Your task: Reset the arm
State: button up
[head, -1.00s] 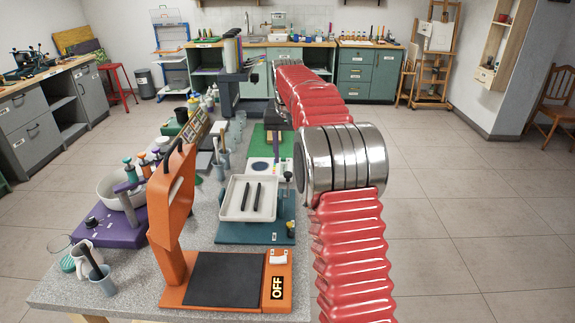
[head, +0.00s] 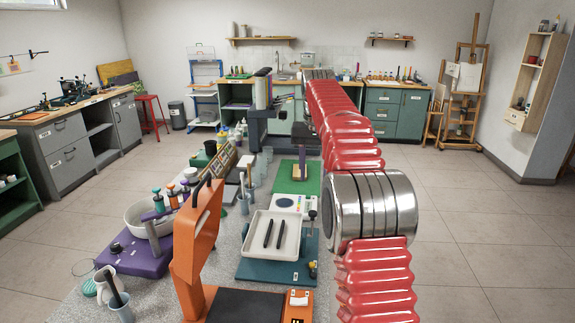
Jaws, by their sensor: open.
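My arm, with red ribbed sleeves and a polished metal joint, reaches from the lower right of the head view towards the far end of the workbench (head: 231,236). My gripper (head: 304,133) is small and dark at its far end, above the green mat (head: 285,182). It is open. The arm partly covers it, and its fingertips are hard to make out. I see nothing held in it.
A white tray (head: 251,241) with two black sticks lies on a teal base left of my arm. An orange stand (head: 196,240), a purple stirrer base (head: 133,258) and several bottles crowd the bench. Open tiled floor (head: 475,235) lies to the right.

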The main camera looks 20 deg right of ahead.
notch_tip(320, 180, down, 6)
jog(key=s+a+f+n, duration=0.1)
jog(key=s+a, duration=0.1)
jog(key=s+a+n+t, duration=0.1)
jog(key=s+a, duration=0.5)
jog(key=s, duration=0.5)
jog(key=s+a+n+t, duration=0.2)
jog(key=s+a, duration=0.4)
jog(key=s, duration=0.6)
jog(key=s+a+n+t, duration=0.1)
jog(key=s+a, duration=0.6)
jog(key=s, duration=0.5)
jog(key=shift+s+f+n+y, duration=0.2)
jog(key=shift+f+n+y, duration=0.1)
jog(key=shift+d, duration=0.1)
dwell(0.9)
